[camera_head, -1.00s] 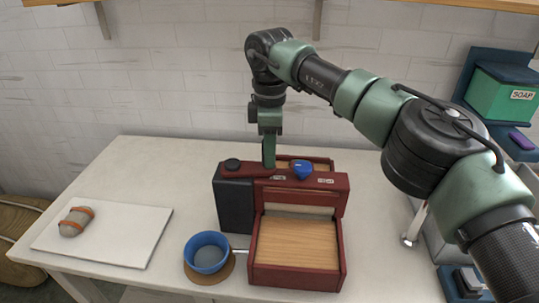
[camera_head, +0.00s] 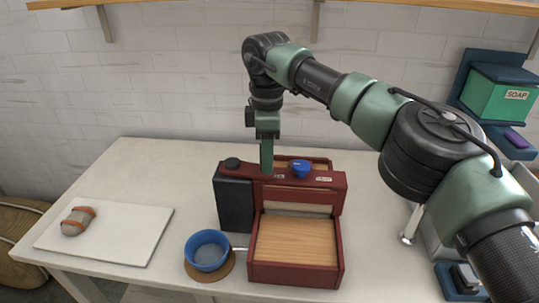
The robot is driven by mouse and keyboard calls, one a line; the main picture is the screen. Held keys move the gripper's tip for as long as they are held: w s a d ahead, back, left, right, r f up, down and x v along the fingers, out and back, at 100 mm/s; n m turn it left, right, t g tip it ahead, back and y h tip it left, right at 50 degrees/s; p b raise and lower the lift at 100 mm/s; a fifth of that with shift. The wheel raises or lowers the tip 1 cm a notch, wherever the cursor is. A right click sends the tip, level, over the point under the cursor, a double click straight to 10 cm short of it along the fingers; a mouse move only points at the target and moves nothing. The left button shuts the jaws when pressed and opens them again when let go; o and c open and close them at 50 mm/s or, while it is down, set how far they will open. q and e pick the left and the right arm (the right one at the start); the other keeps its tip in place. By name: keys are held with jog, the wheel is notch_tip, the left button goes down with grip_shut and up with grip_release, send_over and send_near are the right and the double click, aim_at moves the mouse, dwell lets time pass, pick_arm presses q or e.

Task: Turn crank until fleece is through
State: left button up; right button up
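A dark red machine (camera_head: 333,201) with a black box on its left side stands on the table. Its open front tray (camera_head: 296,241) has a bare wooden floor, with a pale band at the back. A blue knob (camera_head: 301,169) and a dark round knob (camera_head: 232,163) sit on its top bar. I cannot tell which part is the crank, and no fleece is clearly visible in the machine. My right gripper (camera_head: 266,168) points down at the top bar, between the two knobs. Its fingers look edge-on, so their opening and any contact are unclear. My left gripper is out of view.
A grey bundle with orange bands (camera_head: 78,221) lies on a white board (camera_head: 120,236) at left. A green soap box (camera_head: 497,98) is at right. The table's back left is clear.

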jog(key=shift+o, duration=0.5)
jog(key=shift+a, duration=0.15)
jog(key=shift+r, duration=0.25)
notch_tip(320, 180, up, 7)
jog(key=shift+r, duration=0.2)
